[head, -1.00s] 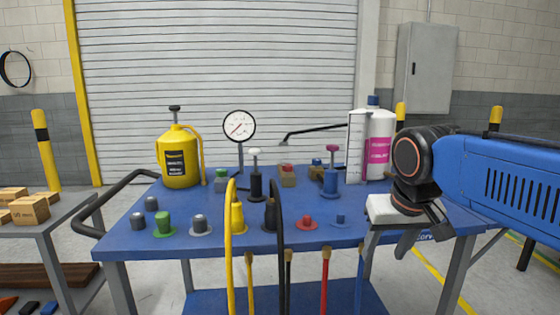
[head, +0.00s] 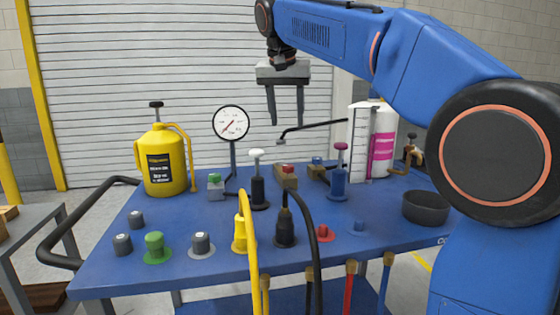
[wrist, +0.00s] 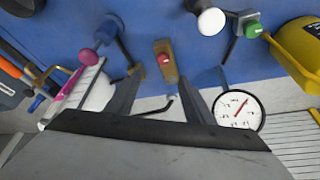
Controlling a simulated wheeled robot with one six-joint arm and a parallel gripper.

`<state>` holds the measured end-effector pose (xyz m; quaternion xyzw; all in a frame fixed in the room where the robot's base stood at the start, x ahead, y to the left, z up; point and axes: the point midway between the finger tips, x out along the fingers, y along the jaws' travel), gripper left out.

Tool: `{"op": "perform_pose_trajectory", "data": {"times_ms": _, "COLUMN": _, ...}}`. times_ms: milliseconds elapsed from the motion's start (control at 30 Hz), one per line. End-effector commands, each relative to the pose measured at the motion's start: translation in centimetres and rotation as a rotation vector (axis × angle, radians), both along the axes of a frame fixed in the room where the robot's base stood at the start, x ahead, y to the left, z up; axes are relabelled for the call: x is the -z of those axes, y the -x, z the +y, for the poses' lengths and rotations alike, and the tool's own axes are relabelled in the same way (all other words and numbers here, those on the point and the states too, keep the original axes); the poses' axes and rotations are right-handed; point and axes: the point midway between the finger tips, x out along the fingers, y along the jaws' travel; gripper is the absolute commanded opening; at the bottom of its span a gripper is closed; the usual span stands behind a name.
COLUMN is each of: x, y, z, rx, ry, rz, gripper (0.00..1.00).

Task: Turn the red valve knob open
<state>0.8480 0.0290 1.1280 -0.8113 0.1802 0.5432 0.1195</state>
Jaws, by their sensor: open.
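The red valve knob (head: 288,169) sits on a brass-coloured block (head: 286,181) toward the back middle of the blue table. In the wrist view the red knob (wrist: 166,58) shows just beyond and between the fingertips. My gripper (head: 285,119) is open and empty, pointing down above the back of the table. It hangs clear above the red knob in the head view, touching nothing. In the wrist view my gripper (wrist: 160,76) has both fingers spread apart.
A green-knobbed block (head: 215,187), a white-topped black valve (head: 257,184) and a purple-topped blue valve (head: 339,176) stand close by. A pressure gauge (head: 231,124) rises behind. A yellow canister (head: 164,166) is left; a dark bowl (head: 426,208) is right.

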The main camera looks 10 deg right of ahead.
Motion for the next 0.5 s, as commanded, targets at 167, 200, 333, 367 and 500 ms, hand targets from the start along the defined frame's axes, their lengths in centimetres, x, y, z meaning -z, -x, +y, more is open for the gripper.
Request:
{"op": "perform_pose_trajectory", "data": {"times_ms": 167, "x": -0.2, "y": -0.8, "z": 0.4, "rx": 0.014, "ry": -0.001, "rz": -0.002, "gripper": 0.48}}
{"op": "perform_pose_trajectory", "data": {"times_ms": 200, "x": 0.0, "y": -0.9, "z": 0.4, "rx": 0.015, "ry": 0.0, "rz": -0.001, "gripper": 0.48}}
{"op": "perform_pose_trajectory", "data": {"times_ms": 333, "x": 1.4, "y": -1.3, "z": 0.1, "rx": 0.015, "ry": 0.0, "rz": 0.0, "gripper": 0.48}}
{"op": "perform_pose_trajectory", "data": {"times_ms": 367, "x": 1.8, "y": -1.5, "z": 0.0, "rx": 0.015, "ry": 0.0, "rz": 0.001, "gripper": 0.48}}
{"op": "perform_pose_trajectory", "data": {"times_ms": 500, "x": 4.1, "y": -2.3, "z": -0.4, "rx": 0.014, "ry": 0.0, "rz": 0.001, "gripper": 0.48}}
